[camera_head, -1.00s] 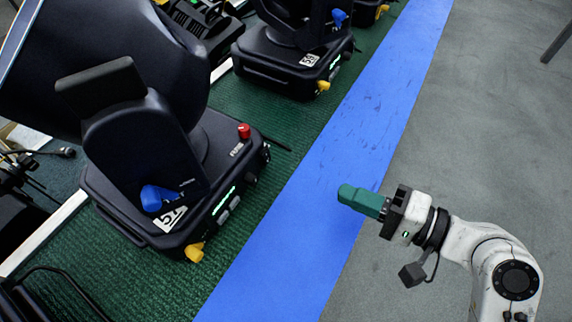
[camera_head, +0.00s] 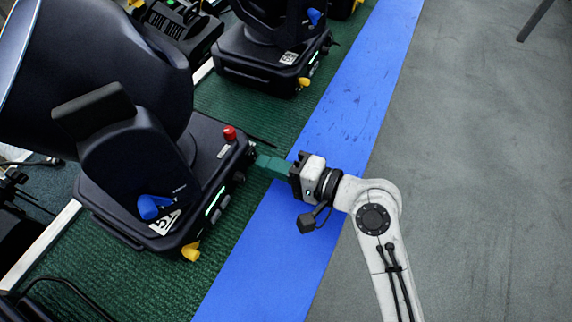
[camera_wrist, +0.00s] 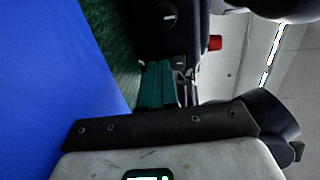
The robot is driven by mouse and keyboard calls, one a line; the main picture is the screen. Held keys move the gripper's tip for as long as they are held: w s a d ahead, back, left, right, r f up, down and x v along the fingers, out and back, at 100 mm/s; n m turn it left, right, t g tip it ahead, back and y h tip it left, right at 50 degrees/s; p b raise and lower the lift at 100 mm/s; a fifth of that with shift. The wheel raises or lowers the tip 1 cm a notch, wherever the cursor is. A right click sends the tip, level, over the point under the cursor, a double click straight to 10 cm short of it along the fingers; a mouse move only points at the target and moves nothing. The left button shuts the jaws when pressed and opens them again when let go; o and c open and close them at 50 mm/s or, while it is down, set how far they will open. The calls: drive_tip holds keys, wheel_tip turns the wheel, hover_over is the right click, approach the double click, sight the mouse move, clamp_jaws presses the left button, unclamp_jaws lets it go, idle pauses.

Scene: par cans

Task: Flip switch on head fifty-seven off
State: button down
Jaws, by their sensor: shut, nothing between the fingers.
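Head fifty-seven (camera_head: 150,170) is a large black moving light with a white number label (camera_head: 165,222), a blue lever and a lit green strip on its base. My gripper (camera_head: 258,162) has green fingers, shut and empty. Its tips are at the right end of the base's connector side, just below the red knob (camera_head: 229,132). Whether they touch the base is unclear. In the wrist view, the fingers (camera_wrist: 158,68) point at the dark base (camera_wrist: 170,30), with the red knob (camera_wrist: 214,43) to their right. The switch cannot be made out clearly; the fingertips may cover it.
A yellow plug (camera_head: 191,251) sticks out of the base's near corner. Another black head (camera_head: 270,60) stands farther back on the green carpet (camera_head: 90,270). A blue strip (camera_head: 260,260) and open grey floor (camera_head: 480,200) lie to the right.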

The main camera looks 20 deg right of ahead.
drive_tip(key=shift+w+a, duration=0.1)
idle(0.3)
drive_tip(key=shift+w+a+f, duration=0.1)
drive_tip(key=shift+w+a, duration=0.05)
idle(0.5)
